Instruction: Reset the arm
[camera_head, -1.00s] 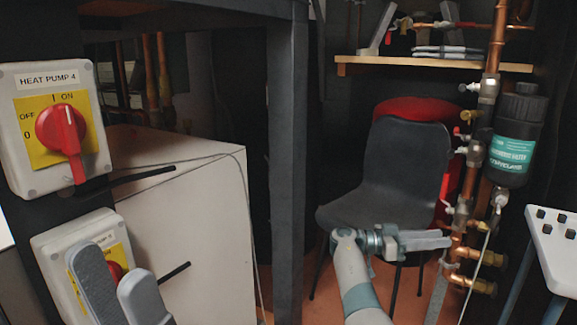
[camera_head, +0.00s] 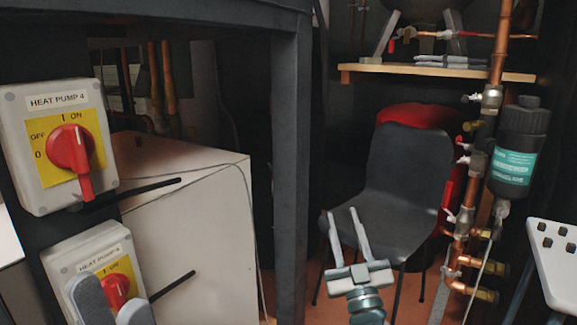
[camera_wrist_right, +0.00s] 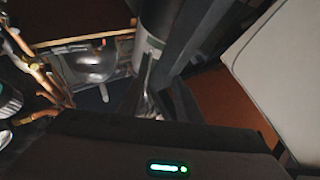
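My left gripper (camera_head: 107,294) is at the lower left of the head view. Its two grey fingers are apart, with nothing seen between them but the lower switch box (camera_head: 72,262). They partly cover that box and its red knob (camera_head: 116,290); I cannot tell whether they touch it. My right gripper (camera_head: 344,212) is at the lower middle, pointing up, fingers apart and empty in front of the chair. The upper switch box (camera_head: 22,125), marked HEAT PUMP 4, has a red knob (camera_head: 70,150) with its handle pointing down.
A white cabinet (camera_head: 200,235) stands behind the switches, beside a dark post (camera_head: 288,170). A dark chair (camera_head: 405,165) is behind my right gripper. Copper pipes (camera_head: 497,65) with a black filter bottle (camera_head: 515,150) and a white perforated panel (camera_head: 560,265) are at right.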

